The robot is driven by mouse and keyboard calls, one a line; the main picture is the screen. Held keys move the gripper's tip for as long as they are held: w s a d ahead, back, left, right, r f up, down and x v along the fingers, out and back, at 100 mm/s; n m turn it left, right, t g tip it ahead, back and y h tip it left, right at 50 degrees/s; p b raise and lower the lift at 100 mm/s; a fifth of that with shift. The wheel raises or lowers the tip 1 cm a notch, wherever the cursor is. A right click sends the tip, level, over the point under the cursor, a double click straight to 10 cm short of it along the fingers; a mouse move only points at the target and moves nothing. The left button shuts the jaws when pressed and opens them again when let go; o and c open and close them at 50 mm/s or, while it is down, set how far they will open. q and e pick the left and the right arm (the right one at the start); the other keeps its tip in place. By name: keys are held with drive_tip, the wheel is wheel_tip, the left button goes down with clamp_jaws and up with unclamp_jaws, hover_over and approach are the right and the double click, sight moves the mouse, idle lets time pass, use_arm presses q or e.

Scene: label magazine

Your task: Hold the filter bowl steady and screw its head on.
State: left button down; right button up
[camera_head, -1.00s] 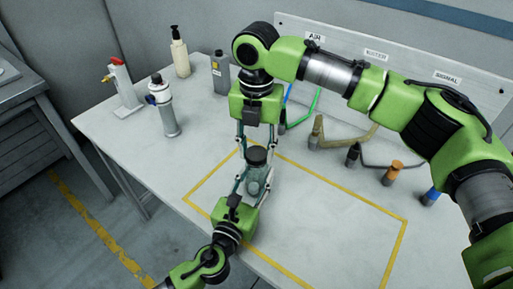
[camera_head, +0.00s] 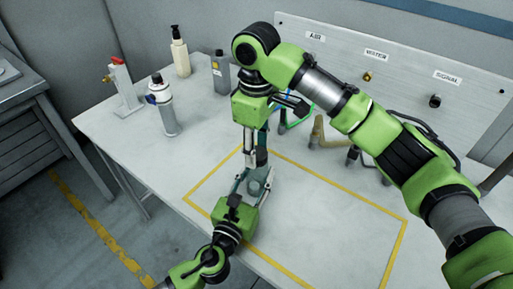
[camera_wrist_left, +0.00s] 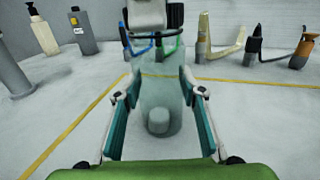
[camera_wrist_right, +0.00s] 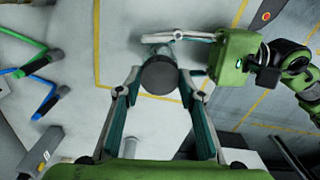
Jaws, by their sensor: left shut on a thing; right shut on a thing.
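The filter bowl (camera_head: 256,188) is a translucent grey-green cup, upright near the left end of the yellow outline. My left gripper (camera_wrist_left: 158,92) is shut on it, with a finger on each side. A pale rounded knob (camera_wrist_left: 158,122) shows through its wall. The filter head (camera_wrist_right: 160,76) is a dark round cap seen from above in the right wrist view. My right gripper (camera_head: 256,160) points down over the bowl and is shut on the head. In the head view its fingers hide the head. I cannot tell how far the head is seated on the bowl.
A grey spray can (camera_head: 162,104), a pump bottle (camera_head: 180,52), a dark grey bottle (camera_head: 221,72) and a red-handled stand (camera_head: 124,86) stand at the back left. Hoses lie below the labelled panel (camera_head: 405,62), partly behind my right arm. The yellow-outlined area (camera_head: 330,222) to the right is clear.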

drive_tip(key=m, duration=1)
drive_tip(key=shift+w, duration=0.1)
drive_tip(key=o, duration=1.2)
drive_tip(key=shift+r, duration=2.25)
drive_tip(key=shift+c, duration=0.3)
